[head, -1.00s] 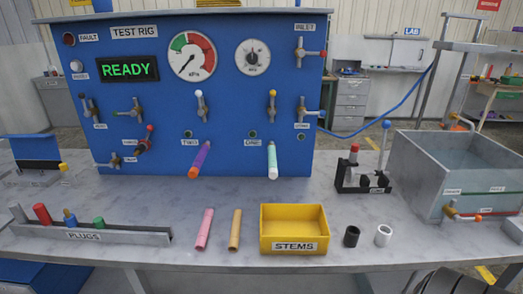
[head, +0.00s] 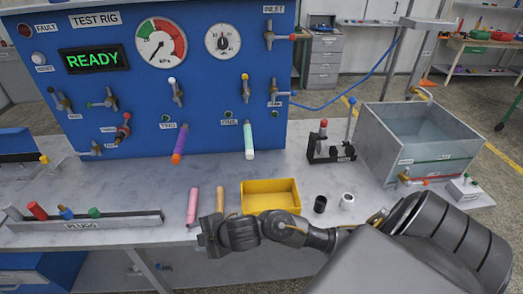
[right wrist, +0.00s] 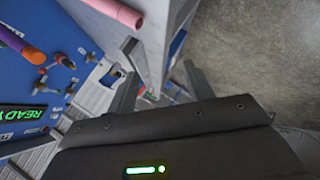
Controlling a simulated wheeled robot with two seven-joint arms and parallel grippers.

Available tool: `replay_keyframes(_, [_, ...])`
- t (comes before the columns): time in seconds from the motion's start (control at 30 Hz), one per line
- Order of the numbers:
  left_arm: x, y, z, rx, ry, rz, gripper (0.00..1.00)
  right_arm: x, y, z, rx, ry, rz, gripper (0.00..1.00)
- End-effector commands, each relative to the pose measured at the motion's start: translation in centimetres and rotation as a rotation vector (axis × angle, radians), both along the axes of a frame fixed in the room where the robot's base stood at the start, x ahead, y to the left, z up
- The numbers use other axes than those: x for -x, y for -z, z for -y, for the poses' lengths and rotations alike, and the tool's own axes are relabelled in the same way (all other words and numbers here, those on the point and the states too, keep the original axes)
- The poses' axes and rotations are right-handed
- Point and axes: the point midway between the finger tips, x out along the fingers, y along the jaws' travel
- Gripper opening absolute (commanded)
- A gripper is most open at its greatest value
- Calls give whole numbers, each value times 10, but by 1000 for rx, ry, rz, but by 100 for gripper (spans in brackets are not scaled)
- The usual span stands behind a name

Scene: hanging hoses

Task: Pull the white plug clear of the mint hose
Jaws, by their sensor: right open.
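The mint hose (head: 248,136) hangs from the port labelled ONE on the blue rig. The white plug (head: 249,155) shows as a pale tip at its lower end. My right gripper (head: 203,240) is at the front edge of the bench, in front of the tan stem, well below and left of the mint hose and apart from it. In the right wrist view its two fingers (right wrist: 160,58) are spread with nothing held between them. The mint hose does not show in that view. My left gripper is not in view.
A purple hose (head: 180,140) with an orange tip hangs left of the mint one. A pink stem (head: 193,204), a yellow tray (head: 270,187), a black ring (head: 320,204) and a white ring (head: 346,201) lie on the bench. A valve stand (head: 330,148) and grey tank (head: 412,150) stand right.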

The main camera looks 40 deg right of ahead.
Motion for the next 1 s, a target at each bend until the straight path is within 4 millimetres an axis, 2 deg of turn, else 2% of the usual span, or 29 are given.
replay_keyframes(0.03, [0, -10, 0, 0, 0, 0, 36, -15, -45, 1, 105, -126, 105, 51])
replay_keyframes(0.1, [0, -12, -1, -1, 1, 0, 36, -27, -70, 5, 252, -294, 192, 51])
replay_keyframes(0.17, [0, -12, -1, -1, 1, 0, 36, -39, -82, 19, 376, -415, 231, 51])
replay_keyframes(0.27, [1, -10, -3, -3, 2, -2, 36, -59, -96, 60, 571, -574, 232, 51])
replay_keyframes(0.4, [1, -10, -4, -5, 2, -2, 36, -75, -123, 142, 785, -698, 141, 51])
replay_keyframes(0.5, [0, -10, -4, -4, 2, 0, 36, -73, -145, 199, 878, -733, 52, 51])
replay_keyframes(0.63, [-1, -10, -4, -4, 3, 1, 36, -62, -169, 253, 933, -741, -47, 51])
replay_keyframes(0.7, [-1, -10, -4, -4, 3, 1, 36, -56, -177, 271, 944, -741, -84, 51])
replay_keyframes(0.8, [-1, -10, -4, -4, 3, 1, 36, -50, -183, 285, 950, -739, -114, 51])
replay_keyframes(1.0, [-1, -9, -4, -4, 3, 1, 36, -49, -183, 290, 950, -739, -126, 51])
